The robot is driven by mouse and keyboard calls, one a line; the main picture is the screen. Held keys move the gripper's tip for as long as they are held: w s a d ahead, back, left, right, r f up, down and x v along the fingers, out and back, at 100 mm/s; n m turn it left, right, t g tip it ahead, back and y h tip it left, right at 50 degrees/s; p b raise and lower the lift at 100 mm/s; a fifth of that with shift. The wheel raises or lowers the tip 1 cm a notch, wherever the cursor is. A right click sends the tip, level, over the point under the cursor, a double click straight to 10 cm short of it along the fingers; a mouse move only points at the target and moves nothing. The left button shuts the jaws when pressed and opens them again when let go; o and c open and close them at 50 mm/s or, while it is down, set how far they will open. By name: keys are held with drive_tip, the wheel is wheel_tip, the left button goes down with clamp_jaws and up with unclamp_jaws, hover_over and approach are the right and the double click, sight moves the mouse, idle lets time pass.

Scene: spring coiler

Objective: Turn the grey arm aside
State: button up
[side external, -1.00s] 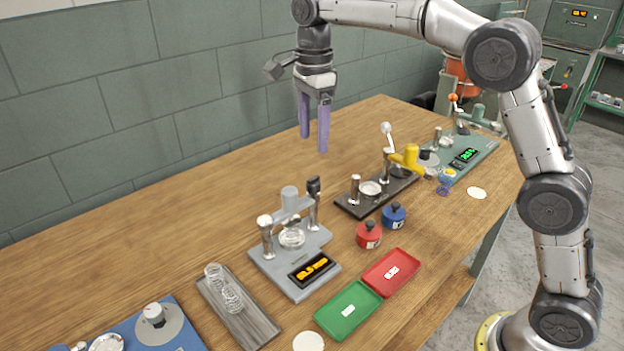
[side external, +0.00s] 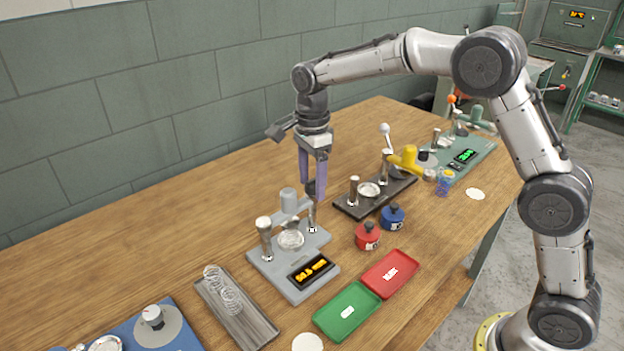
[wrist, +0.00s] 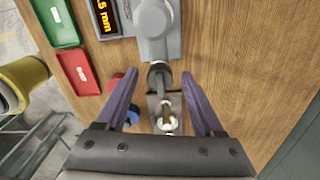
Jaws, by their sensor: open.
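The grey device (side external: 262,258) has a grey arm (side external: 284,216) reaching over its round clear dish (side external: 291,239), with an orange display (side external: 311,268) in front. A dark knob stands on the right end of the arm, now largely hidden behind my fingers in the side view. My gripper (side external: 313,190) is open and points down at that end. In the wrist view the grey arm (wrist: 153,22) reaches down to the dark knob (wrist: 158,70), which lies between the two spread purple fingers, with a gap on each side. Contact with the knob cannot be seen.
Red (side external: 368,237) and blue (side external: 393,216) pots stand right of the device, with green (side external: 347,310) and red (side external: 390,272) trays in front. A coil tray (side external: 237,310) lies left. The table behind the grey device is clear.

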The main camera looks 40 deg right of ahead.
clamp_jaws()
idle(1.3)
